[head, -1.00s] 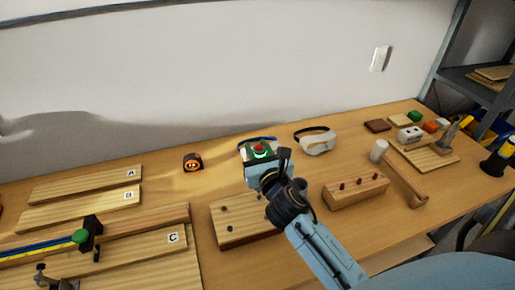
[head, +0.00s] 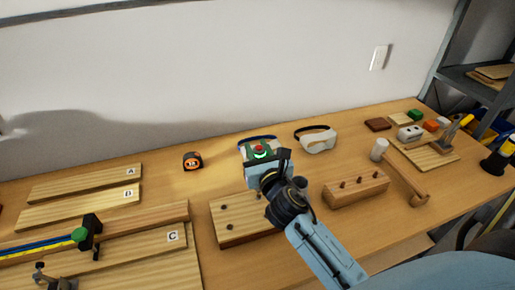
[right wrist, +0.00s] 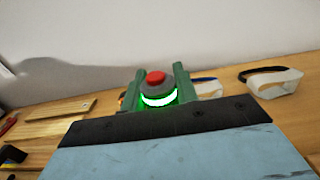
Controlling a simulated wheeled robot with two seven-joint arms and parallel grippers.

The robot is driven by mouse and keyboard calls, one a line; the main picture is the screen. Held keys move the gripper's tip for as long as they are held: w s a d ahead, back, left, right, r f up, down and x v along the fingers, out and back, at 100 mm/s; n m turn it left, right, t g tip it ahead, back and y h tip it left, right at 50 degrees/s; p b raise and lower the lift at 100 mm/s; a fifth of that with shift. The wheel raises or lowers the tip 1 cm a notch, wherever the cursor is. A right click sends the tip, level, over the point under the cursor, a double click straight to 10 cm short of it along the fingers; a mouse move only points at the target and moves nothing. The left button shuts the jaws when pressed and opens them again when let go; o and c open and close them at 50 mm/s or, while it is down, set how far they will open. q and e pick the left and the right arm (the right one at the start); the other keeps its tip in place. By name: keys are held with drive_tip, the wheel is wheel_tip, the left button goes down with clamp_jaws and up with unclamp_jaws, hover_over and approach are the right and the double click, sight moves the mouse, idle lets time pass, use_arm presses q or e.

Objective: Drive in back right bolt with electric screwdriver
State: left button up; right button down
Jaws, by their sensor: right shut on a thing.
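The electric screwdriver (right wrist: 157,90) is upright between the green fingers of my right gripper (right wrist: 158,88), which is shut on it. The right wrist view shows its red top button and a lit green ring below. A wooden block (head: 226,238) with dark bolts lies below, in front of the gripper. Two bolts on its left side, one (head: 223,206) farther back, are visible. My gripper and arm cover its right back part, so the back right bolt and screwdriver tip are hidden. My left gripper is out of view.
White goggles (head: 318,143) and an orange tape measure (head: 193,161) lie behind. A smaller holed wooden block (head: 357,188) and a mallet (head: 402,176) are at right. Labelled boards (head: 80,207) fill the left. The wall is close behind.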

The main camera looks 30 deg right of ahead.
drive_tip(key=shift+f, duration=0.55)
idle(1.5)
wheel_tip(320, 180, up, 7)
drive_tip(key=p, duration=0.7)
drive_tip(key=shift+f, duration=0.3)
